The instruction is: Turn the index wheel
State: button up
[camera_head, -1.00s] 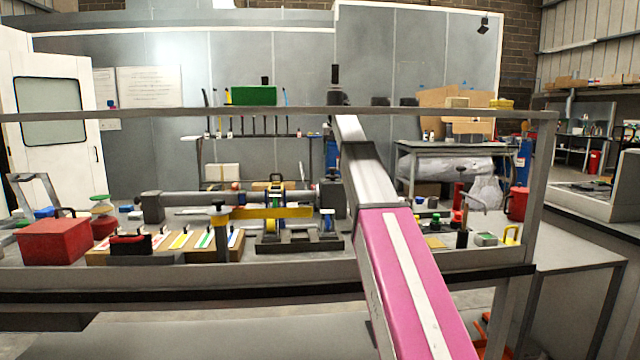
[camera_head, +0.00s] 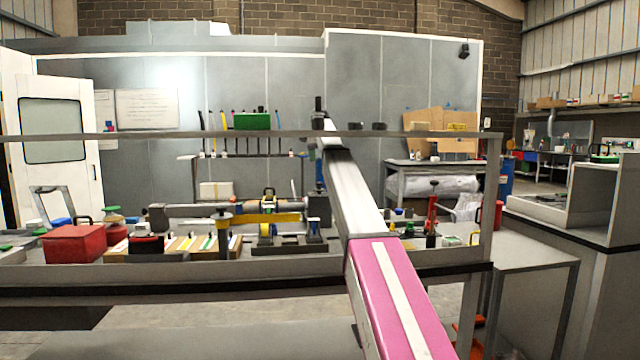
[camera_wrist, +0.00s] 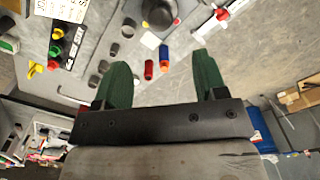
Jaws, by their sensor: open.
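In the wrist view my gripper (camera_wrist: 163,78) has its two green fingers wide apart with nothing between them. Beyond the fingers lie a red cylinder (camera_wrist: 148,70) and a blue cylinder (camera_wrist: 164,58), apart from them, and a dark round part (camera_wrist: 158,14) near the top edge. In the head view a fixture with a yellow bar (camera_head: 284,217) and a long grey shaft stands on the bench. I cannot tell which part is the index wheel. My pink and grey arm passes right of the fixture; my gripper cannot be made out there.
The grey bench (camera_head: 120,278) has a raised rail (camera_head: 250,134) across it. A red box (camera_head: 72,244) and a wooden tray with coloured strips (camera_head: 200,245) stand to the left. Bottles and small parts crowd its right end. A grey side table (camera_head: 535,268) stands right of the bench.

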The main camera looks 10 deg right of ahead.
aim_at(319, 188)
notch_tip(319, 188, down, 10)
jog(key=shift+f, duration=0.25)
jog(key=c, duration=0.9)
